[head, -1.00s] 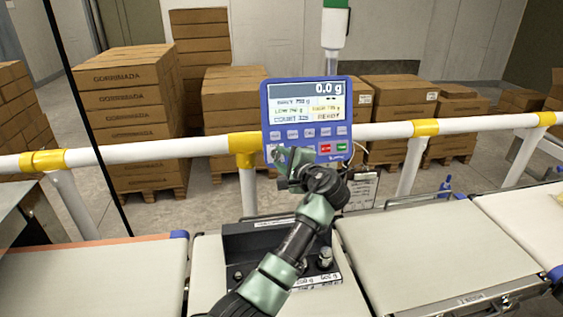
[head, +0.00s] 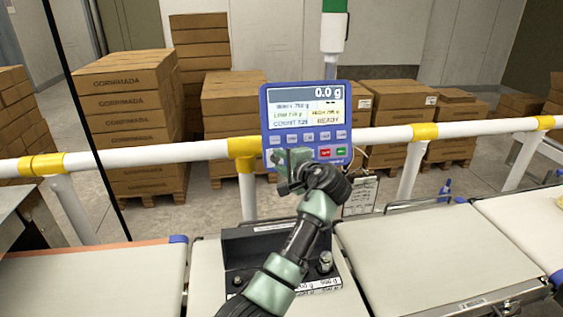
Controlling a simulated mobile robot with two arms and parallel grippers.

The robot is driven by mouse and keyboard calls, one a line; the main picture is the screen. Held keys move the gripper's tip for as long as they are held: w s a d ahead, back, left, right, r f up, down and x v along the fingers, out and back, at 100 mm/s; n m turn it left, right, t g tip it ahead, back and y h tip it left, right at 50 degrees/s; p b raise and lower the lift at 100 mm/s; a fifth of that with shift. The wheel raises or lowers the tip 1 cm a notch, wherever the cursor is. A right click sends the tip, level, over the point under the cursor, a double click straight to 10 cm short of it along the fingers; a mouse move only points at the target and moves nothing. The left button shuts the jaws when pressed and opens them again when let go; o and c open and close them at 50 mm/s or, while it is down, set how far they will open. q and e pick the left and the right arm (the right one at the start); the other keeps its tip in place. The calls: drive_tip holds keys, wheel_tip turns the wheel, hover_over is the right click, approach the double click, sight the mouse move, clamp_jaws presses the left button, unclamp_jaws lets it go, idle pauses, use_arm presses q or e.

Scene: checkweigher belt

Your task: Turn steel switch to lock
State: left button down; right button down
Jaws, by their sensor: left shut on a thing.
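The blue control panel (head: 306,118) stands upright behind the belts. Its lit screen reads 0.0 g and READY, with a row of grey buttons and red and green buttons below. My left gripper (head: 290,159) is at the panel's lower left corner, shut on the steel switch. The switch itself is hidden behind the fingers and wrist, so its position cannot be read. My right gripper is not in view.
A white rail (head: 385,134) with yellow joints runs behind the panel. Belts lie left (head: 90,283) and right (head: 430,250). A dark tray with weights (head: 325,262) sits under my forearm. Stacked cartons (head: 125,120) stand beyond the rail.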

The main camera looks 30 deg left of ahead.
use_arm(q)
drive_tip(key=c, duration=1.1)
unclamp_jaws()
drive_tip(key=b+v, duration=0.1)
drive_tip(key=v, duration=0.6)
drive_tip(key=shift+s+d+b, duration=0.3)
drive_tip(key=shift+b, duration=0.1)
